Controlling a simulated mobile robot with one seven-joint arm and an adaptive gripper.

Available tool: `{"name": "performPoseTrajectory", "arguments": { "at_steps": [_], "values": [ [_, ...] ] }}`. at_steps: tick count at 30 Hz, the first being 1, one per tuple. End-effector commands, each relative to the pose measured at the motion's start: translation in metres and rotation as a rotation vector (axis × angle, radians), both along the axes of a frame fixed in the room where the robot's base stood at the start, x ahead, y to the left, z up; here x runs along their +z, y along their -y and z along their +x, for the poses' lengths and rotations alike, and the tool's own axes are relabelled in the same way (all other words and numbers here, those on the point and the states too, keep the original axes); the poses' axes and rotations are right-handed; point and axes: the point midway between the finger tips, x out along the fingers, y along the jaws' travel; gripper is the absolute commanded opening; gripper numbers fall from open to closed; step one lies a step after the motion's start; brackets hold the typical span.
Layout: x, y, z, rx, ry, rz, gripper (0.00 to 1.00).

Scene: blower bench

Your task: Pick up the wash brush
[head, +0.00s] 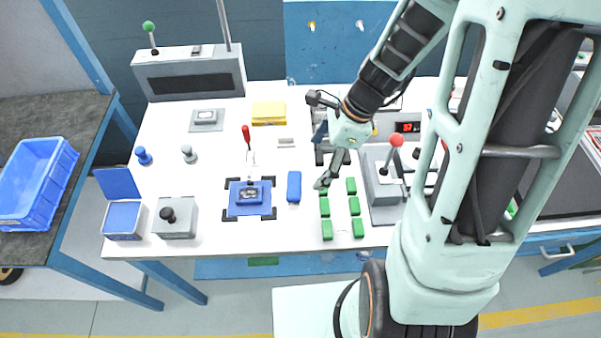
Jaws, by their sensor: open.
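No object in the head view shows clear bristles. A small blue oblong block (294,186) lies on the white bench top and may be the wash brush, but I cannot tell for sure. My gripper (327,172) is open above the bench, to the right of this block and close to the green blocks. It appears empty. The two do not appear to touch. My arm hides part of the bench behind and to the right of the gripper.
Green blocks (327,229) stand in two rows near the front edge. Left of the blue block is a blue fixture (231,208) with a red-handled lever (246,134). A red-knobbed lever unit (384,213) stands right. A yellow box (269,113) lies farther back.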

Motion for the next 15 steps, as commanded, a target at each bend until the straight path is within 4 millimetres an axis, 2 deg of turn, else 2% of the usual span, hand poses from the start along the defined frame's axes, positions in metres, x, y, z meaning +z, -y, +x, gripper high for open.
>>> {"name": "performPoseTrajectory", "arguments": {
  "at_steps": [2, 6, 12, 15],
  "values": [
    [0.000, -0.013, -0.005, -0.030, -0.023, 0.031, 0.85],
    [-0.016, -0.026, -0.008, -0.046, -0.037, 0.049, 0.85],
    [-0.044, -0.037, -0.006, -0.045, -0.035, 0.047, 0.85],
    [-0.050, -0.039, -0.005, -0.047, -0.033, 0.046, 0.85]
  ]
}}
